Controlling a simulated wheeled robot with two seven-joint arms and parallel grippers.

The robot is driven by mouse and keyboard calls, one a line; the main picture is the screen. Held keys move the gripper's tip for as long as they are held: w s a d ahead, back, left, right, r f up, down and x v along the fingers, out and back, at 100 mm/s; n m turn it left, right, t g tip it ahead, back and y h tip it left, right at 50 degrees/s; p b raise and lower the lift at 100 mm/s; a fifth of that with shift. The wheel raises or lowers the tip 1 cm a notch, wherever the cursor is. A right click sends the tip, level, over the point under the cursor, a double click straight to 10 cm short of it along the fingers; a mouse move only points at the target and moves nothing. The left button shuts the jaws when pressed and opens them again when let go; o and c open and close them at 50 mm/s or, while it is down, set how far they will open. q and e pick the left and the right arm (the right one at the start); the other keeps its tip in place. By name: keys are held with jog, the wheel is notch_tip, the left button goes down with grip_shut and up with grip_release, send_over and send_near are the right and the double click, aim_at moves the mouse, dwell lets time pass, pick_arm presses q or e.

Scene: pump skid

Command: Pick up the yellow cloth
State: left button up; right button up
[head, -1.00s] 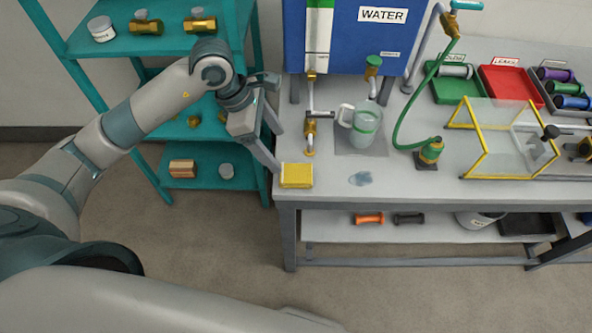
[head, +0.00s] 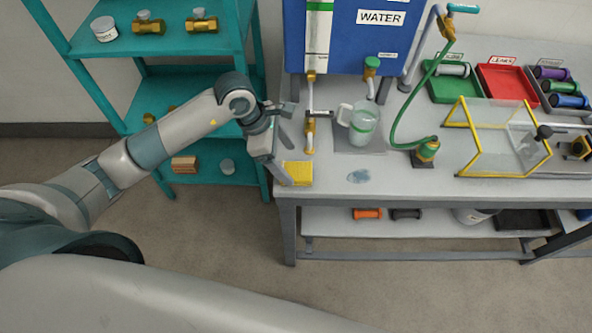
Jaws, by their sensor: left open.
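The yellow cloth (head: 300,173) lies folded on the grey bench top (head: 420,183), at its front left corner. My left gripper (head: 288,162) is open at the bench's left edge, close beside the cloth. One finger reaches down to the cloth's left side and the other is behind it, near the brass tap. I cannot tell whether a finger touches the cloth. No part of the cloth is seen between closed jaws. My right gripper is not in view.
The blue water tank (head: 350,45) is at the back. A teal shelf (head: 190,72) stands left of the bench.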

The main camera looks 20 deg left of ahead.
aim_at(295, 171)
pick_arm(q)
jog(key=shift+s+d+f+p, duration=0.1)
jog(key=shift+d+f+p, duration=0.15)
jog(key=shift+p, duration=0.1)
jog(key=p+x, duration=0.1)
jog(key=x, duration=0.2)
jog(key=shift+s, duration=0.1)
jog(key=shift+d+f, duration=0.1)
jog(key=shift+f, duration=0.2)
jog(key=shift+c, duration=0.3)
jog(key=c, duration=1.1)
